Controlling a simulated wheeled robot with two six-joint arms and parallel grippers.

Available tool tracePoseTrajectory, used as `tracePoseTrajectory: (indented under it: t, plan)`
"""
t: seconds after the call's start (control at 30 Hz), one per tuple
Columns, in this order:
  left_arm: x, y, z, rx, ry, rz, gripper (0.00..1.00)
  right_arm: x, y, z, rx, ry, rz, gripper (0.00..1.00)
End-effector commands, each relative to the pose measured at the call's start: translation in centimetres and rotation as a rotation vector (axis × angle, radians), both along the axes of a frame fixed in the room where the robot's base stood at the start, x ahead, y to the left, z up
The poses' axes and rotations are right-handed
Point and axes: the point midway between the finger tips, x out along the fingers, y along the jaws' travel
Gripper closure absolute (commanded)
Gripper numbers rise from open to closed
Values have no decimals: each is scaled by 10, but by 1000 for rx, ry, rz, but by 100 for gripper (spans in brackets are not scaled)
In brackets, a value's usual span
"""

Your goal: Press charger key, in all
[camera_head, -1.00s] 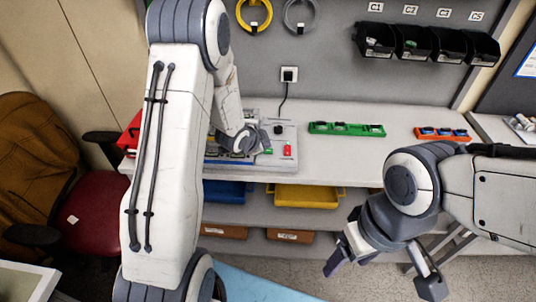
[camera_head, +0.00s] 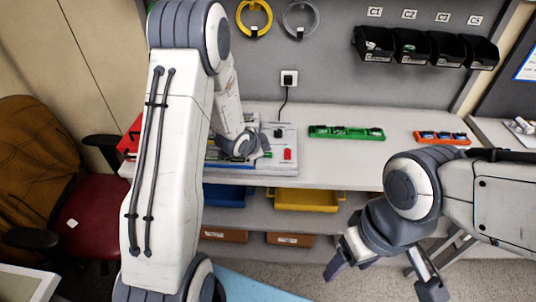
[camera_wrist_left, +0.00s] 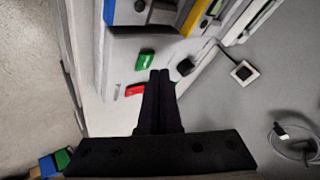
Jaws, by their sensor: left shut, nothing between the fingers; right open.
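A light grey charger unit (camera_head: 278,137) stands on the bench, partly hidden behind my left arm. It carries a red key (camera_head: 288,154) and a green key (camera_head: 267,155). In the left wrist view the green key (camera_wrist_left: 145,60) and the red key (camera_wrist_left: 135,90) sit near a black knob (camera_wrist_left: 185,67). My left gripper (camera_wrist_left: 161,75) is shut and empty, its tips close to the keys; contact cannot be told. In the head view its fingers are hidden by the wrist. My right gripper (camera_head: 385,277) is open and empty in front of the bench, away from the unit.
A green tray (camera_head: 346,133) and an orange tray (camera_head: 442,138) lie farther right on the bench. A wall socket (camera_head: 289,78) with a cable is behind. Yellow (camera_head: 307,200) and blue bins sit below. A red chair (camera_head: 85,215) stands at left.

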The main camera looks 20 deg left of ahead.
Motion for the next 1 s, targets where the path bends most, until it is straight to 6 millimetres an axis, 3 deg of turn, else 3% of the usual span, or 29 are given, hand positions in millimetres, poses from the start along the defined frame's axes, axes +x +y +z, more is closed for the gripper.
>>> tracePoseTrajectory:
  t: [1.0]
  plan:
    - [0,0,-5,0,0,0,100,0,0,-6,0,0,0,31]
